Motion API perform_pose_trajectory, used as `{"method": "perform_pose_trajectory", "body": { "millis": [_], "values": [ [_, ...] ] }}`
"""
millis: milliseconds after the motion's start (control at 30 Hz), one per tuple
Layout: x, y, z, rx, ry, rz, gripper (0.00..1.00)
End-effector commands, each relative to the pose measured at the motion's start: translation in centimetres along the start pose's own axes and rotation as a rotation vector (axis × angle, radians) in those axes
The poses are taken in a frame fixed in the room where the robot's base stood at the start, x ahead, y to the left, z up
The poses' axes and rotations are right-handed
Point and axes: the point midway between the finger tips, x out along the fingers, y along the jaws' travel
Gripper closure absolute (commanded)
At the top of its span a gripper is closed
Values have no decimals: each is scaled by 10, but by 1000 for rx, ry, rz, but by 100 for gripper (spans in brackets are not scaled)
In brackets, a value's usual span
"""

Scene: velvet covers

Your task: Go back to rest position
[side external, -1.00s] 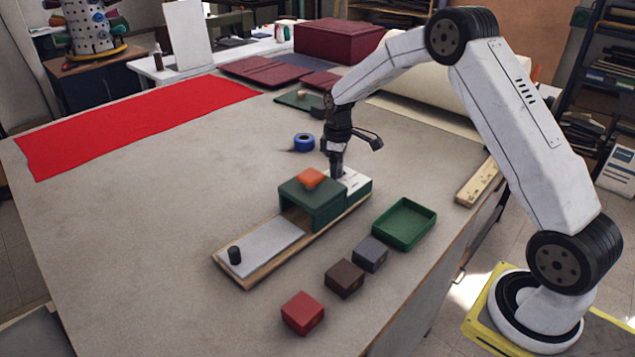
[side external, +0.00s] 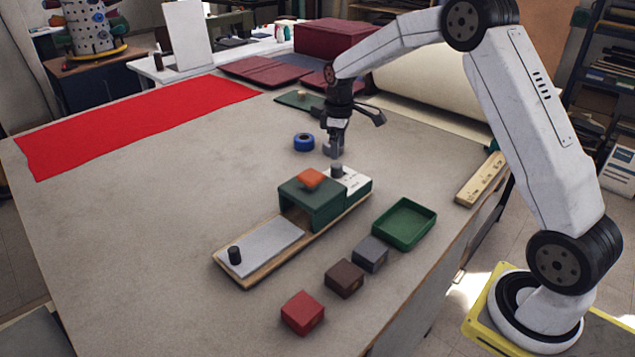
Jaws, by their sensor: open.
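My gripper (side external: 337,152) is open and empty. It hangs over the table, just above a small dark grey peg (side external: 337,171) that stands on the white pad at the right end of a wooden-based fixture (side external: 245,283). A gap shows between the fingertips and the peg. The fixture carries a green block-shaped cover (side external: 311,203) with an orange piece (side external: 311,178) on top. A black peg (side external: 234,255) stands on the grey plate at its left end.
Red, brown and grey boxes (side external: 303,312) and an open green tray (side external: 404,223) lie in front. A blue tape roll (side external: 303,142) lies behind the fixture. Red cloth (side external: 135,120) covers the back left. A wooden strip (side external: 480,178) lies at the right edge. The table's left middle is clear.

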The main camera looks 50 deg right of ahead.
Motion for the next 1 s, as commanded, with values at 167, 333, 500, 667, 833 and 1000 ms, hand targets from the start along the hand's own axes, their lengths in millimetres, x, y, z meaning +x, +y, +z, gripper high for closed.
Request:
{"method": "perform_pose_trajectory", "body": {
  "millis": [167,333,500,667,833,1000],
  "values": [
    [-13,0,0,0,1,1,19],
    [-16,0,0,0,0,0,19],
    [-15,0,0,0,0,0,19],
    [-16,-3,0,4,2,2,19],
    [-16,-17,3,30,12,10,19],
    [-15,-43,10,79,32,24,19]
  ]
}}
